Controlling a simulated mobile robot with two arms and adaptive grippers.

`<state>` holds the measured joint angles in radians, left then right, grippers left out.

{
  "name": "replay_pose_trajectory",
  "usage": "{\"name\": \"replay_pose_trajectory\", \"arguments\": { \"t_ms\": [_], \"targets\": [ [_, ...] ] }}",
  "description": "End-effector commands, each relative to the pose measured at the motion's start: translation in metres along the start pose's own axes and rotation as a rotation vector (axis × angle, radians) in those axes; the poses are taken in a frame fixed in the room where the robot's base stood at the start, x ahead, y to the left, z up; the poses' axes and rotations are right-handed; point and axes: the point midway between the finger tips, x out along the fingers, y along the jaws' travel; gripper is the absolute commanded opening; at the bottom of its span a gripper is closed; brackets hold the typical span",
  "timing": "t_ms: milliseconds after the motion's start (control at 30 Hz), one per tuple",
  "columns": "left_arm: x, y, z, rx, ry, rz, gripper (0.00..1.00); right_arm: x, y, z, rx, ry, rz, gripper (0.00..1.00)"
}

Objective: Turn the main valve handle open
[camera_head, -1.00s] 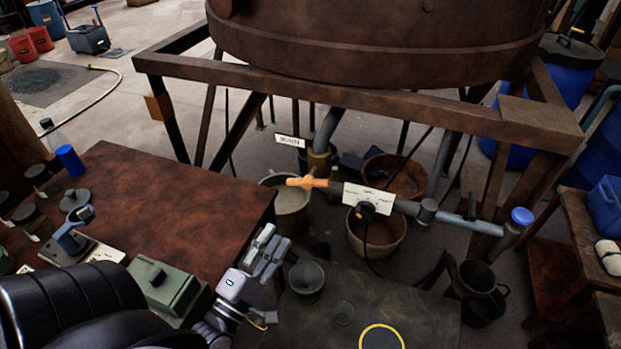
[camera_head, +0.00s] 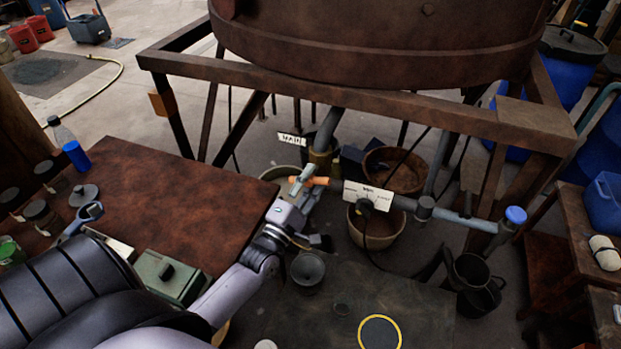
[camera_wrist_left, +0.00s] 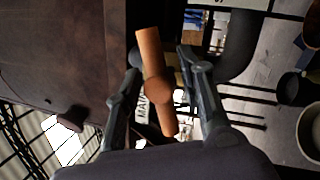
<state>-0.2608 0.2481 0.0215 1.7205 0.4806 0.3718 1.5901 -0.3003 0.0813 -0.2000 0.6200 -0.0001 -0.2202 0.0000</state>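The main valve handle is an orange T-shaped bar (camera_head: 319,181) on the pipe under the vat, below the "MAIN" label (camera_head: 290,139) and beside a brass fitting (camera_head: 322,160). My left gripper (camera_head: 305,180) is at the handle's left end and hides part of it. In the left wrist view the orange handle (camera_wrist_left: 154,60) lies between the spread fingers of my left gripper (camera_wrist_left: 158,66), with gaps visible on both sides. It looks tilted relative to the fingers. My right gripper is not in view.
A white label plate (camera_head: 367,196) is on the pipe just right of the handle. The brown table (camera_head: 180,195) lies left of my gripper. The rusty frame beam (camera_head: 330,95) runs above. Buckets (camera_head: 377,240) stand below the pipe. A blue-capped pipe end (camera_head: 515,215) is at right.

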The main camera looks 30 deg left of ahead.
Motion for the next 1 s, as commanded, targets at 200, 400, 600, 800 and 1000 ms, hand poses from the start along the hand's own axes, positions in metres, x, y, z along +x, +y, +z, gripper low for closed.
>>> {"name": "replay_pose_trajectory", "arguments": {
  "t_ms": [200,400,600,800,1000],
  "targets": [
    [0.0001,-0.0003,0.0,0.0,0.0,0.0,0.36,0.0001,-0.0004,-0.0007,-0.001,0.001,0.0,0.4],
    [0.0,-0.0002,0.0,0.0,0.0,0.0,0.22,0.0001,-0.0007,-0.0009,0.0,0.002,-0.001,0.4],
    [0.0001,0.0002,0.0,0.0,0.0,0.001,0.09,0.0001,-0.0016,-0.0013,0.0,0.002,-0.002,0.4],
    [0.0003,0.0009,-0.0001,0.0,0.0,0.003,0.0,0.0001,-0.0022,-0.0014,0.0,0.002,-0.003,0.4],
    [0.0005,0.0014,-0.0001,-0.002,0.0,0.005,0.0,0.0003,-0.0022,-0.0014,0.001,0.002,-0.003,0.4]
  ]
}}
